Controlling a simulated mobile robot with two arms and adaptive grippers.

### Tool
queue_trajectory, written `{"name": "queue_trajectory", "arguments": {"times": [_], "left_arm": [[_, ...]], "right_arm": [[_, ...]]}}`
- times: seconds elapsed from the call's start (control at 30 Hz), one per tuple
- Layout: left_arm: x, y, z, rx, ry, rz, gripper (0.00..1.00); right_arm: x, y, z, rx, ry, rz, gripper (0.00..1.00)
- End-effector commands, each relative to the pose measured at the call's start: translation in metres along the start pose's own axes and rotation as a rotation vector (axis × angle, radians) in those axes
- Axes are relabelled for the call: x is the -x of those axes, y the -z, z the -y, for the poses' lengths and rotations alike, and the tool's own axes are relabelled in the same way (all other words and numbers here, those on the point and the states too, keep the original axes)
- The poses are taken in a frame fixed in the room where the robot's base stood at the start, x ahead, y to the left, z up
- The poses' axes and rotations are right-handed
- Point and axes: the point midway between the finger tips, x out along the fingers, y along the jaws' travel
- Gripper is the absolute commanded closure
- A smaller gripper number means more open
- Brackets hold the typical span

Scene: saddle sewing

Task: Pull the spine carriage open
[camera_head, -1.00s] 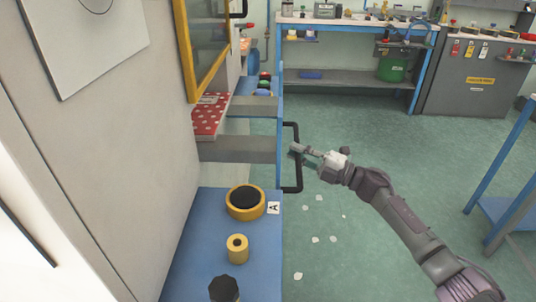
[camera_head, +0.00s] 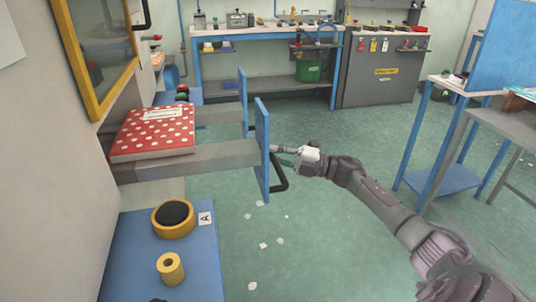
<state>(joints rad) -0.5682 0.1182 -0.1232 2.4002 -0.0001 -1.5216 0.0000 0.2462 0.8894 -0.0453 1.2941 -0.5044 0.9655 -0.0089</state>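The spine carriage shows as a blue end panel (camera_head: 262,150) on a long grey beam (camera_head: 215,157), standing out to the right from the pale cabinet wall. A black bar handle (camera_head: 280,183) is fixed to the panel's outer face. My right gripper (camera_head: 277,150) is at the handle's upright bar, and its fingers look shut on it. The finger ends are small and partly merge with the handle. My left gripper is not in view.
A blue surface (camera_head: 140,270) at the lower left holds a black-and-yellow round piece (camera_head: 173,217) and a yellow roll (camera_head: 170,268). A second blue panel (camera_head: 242,100) stands behind. Workbenches stand at the back and right. Green floor between is clear except for pale scraps.

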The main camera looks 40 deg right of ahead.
Motion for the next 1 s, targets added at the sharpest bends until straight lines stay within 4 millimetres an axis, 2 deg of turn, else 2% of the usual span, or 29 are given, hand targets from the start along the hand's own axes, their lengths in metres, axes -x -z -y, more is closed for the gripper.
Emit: {"name": "queue_trajectory", "arguments": {"times": [0.13, 0.17, 0.3, 0.33, 0.67, 0.77, 1.0], "left_arm": [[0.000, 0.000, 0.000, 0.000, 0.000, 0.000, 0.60], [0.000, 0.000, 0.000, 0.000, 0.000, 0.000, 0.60], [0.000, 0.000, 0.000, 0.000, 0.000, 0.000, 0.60], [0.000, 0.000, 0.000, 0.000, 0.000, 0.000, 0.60], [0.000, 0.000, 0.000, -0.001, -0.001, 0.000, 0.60], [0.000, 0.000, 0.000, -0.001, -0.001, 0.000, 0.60], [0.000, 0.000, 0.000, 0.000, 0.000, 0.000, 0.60]], "right_arm": [[0.001, 0.000, 0.001, -0.001, 0.002, 0.002, 1.00], [0.001, 0.000, 0.001, -0.001, 0.002, 0.002, 0.83], [0.000, 0.000, 0.001, -0.001, 0.002, 0.001, 0.60], [0.000, 0.000, 0.001, -0.001, 0.002, 0.001, 0.59], [0.003, 0.000, 0.001, -0.001, 0.001, 0.001, 0.59], [0.013, 0.000, 0.001, -0.002, 0.002, 0.002, 0.59], [0.063, -0.001, 0.002, -0.003, 0.005, 0.004, 0.59]]}}
